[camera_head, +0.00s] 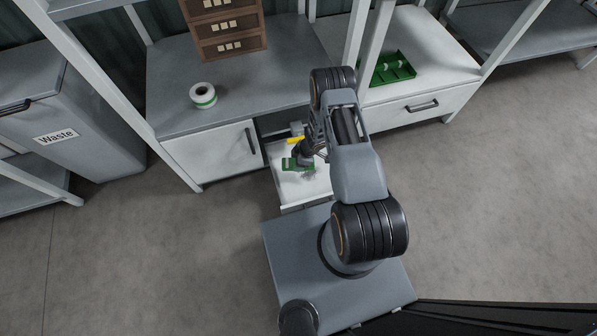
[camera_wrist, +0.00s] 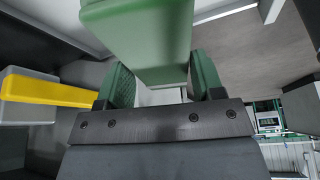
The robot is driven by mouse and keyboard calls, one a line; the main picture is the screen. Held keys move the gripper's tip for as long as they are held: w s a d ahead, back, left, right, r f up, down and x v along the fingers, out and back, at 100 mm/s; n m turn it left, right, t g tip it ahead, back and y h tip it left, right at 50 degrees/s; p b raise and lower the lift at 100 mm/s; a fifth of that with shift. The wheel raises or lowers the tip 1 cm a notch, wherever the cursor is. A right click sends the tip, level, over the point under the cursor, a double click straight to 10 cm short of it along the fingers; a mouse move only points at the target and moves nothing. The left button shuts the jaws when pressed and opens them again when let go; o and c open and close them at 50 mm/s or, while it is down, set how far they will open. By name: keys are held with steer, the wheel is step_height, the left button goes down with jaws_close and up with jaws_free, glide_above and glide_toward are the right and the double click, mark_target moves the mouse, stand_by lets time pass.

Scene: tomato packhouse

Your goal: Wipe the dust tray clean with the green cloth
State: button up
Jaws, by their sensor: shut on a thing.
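The green cloth (camera_wrist: 140,40) shows large in the wrist view as a thick green block between the two fingers of my gripper (camera_wrist: 162,85). My gripper is shut on it. In the head view the green cloth (camera_head: 290,164) is over the open, white, tray-like drawer (camera_head: 293,190) under the middle cabinet. Greyish specks show on its white floor near the cloth. I cannot tell whether the cloth touches the floor, or whether this drawer is the dust tray. My arm hides the drawer's right part.
A yellow and grey piece (camera_wrist: 50,90) is left of my gripper in the wrist view. A white cabinet door (camera_head: 215,156) stands left of the drawer. A Waste bin (camera_head: 90,135) is far left.

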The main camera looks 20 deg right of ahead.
steer(key=f, duration=0.1)
steer(key=s+f+b, duration=0.1)
steer(key=f, duration=0.1)
steer(key=shift+f+n, duration=0.2)
steer(key=shift+n, duration=0.2)
steer(key=shift+f+b, duration=2.05)
steer(key=shift+f, duration=0.7)
steer(key=shift+f+b, duration=1)
steer(key=shift+d, duration=0.1)
